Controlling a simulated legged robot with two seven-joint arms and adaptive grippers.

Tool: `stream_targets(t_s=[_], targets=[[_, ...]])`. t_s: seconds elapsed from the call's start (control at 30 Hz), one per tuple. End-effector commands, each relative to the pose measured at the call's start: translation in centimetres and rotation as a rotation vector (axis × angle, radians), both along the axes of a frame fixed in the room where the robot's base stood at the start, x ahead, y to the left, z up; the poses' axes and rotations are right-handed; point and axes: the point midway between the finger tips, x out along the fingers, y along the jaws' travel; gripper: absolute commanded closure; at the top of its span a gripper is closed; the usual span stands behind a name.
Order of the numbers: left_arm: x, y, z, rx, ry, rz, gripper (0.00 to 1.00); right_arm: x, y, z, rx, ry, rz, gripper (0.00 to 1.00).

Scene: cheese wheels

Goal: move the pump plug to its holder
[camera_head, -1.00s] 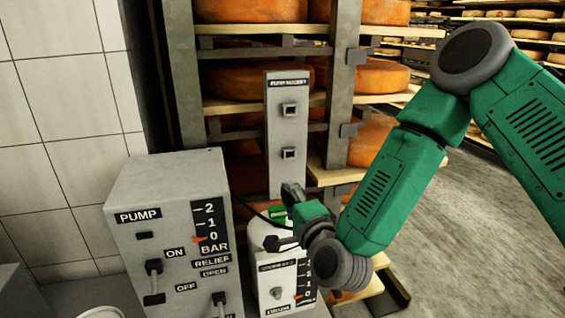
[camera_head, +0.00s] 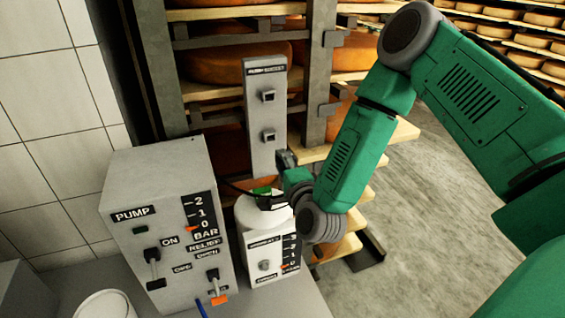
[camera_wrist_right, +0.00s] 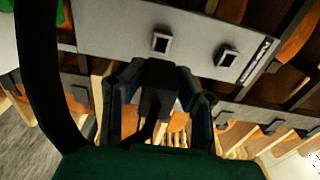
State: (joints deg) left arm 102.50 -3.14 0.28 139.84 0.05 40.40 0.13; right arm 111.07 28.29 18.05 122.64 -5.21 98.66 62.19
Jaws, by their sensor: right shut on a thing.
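The holder is a grey upright panel (camera_head: 266,115) with two square sockets, an upper one (camera_head: 268,96) and a lower one (camera_head: 268,135). My right gripper (camera_head: 286,160) is by the lower right edge of the panel, below the lower socket. In the wrist view the right gripper (camera_wrist_right: 158,95) is shut on the black pump plug (camera_wrist_right: 157,85). The plug points at the panel, close to the nearer socket (camera_wrist_right: 161,43); I cannot tell whether it touches the panel. In the head view the gripper hides the plug. My left gripper is out of view.
A grey pump box (camera_head: 160,225) with switches and a bar gauge stands left of the panel. A smaller white box (camera_head: 270,262) stands below my gripper, with a white rounded container (camera_head: 262,213) behind it. Shelves of cheese wheels (camera_head: 222,78) stand behind. Open floor (camera_head: 430,200) lies right.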

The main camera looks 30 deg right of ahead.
Motion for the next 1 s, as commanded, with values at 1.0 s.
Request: stream_targets(t_s=[1.0], targets=[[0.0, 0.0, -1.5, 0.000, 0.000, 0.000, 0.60, 5.5, -1.4, 0.1, 0.001, -0.001, 0.000, 1.00]])
